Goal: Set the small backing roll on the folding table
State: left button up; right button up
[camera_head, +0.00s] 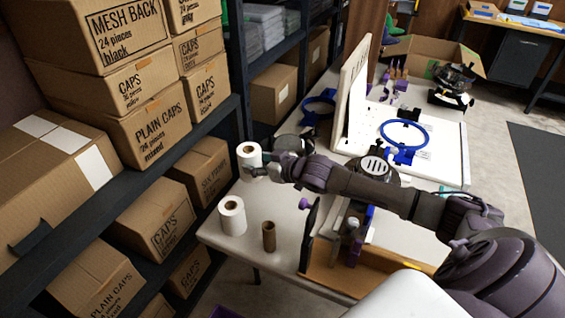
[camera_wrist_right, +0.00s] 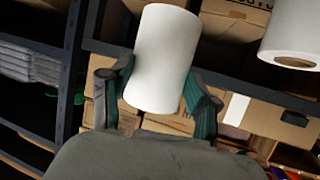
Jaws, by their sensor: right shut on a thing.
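A small white backing roll (camera_head: 247,154) with a brown core is held at the end of my right arm, over the left side of the folding table (camera_head: 212,236). My right gripper (camera_head: 257,169) is shut on it. In the right wrist view the roll (camera_wrist_right: 163,58) stands between the two fingers of my right gripper (camera_wrist_right: 157,92), slightly tilted in the picture. I cannot tell whether its lower end touches the table. My left gripper is not in view.
A larger white roll (camera_head: 232,216) and a bare brown core (camera_head: 268,237) stand on the table's near left part. A white press board with a blue hoop (camera_head: 405,133) is farther right. A shelf with cartons (camera_head: 155,132) borders the table on the left.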

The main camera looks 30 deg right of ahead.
notch_tip(320, 180, down, 9)
jog(key=shift+r, duration=0.2)
jog(key=shift+s, duration=0.1)
jog(key=shift+f+b, duration=0.15)
jog(key=shift+b, duration=0.2)
jog(key=o, duration=1.2)
jog(key=shift+o, duration=0.2)
jog(key=shift+r, duration=0.2)
jog(key=p+v, duration=0.1)
jog(key=v, duration=1.1)
jog(key=shift+r, duration=0.1)
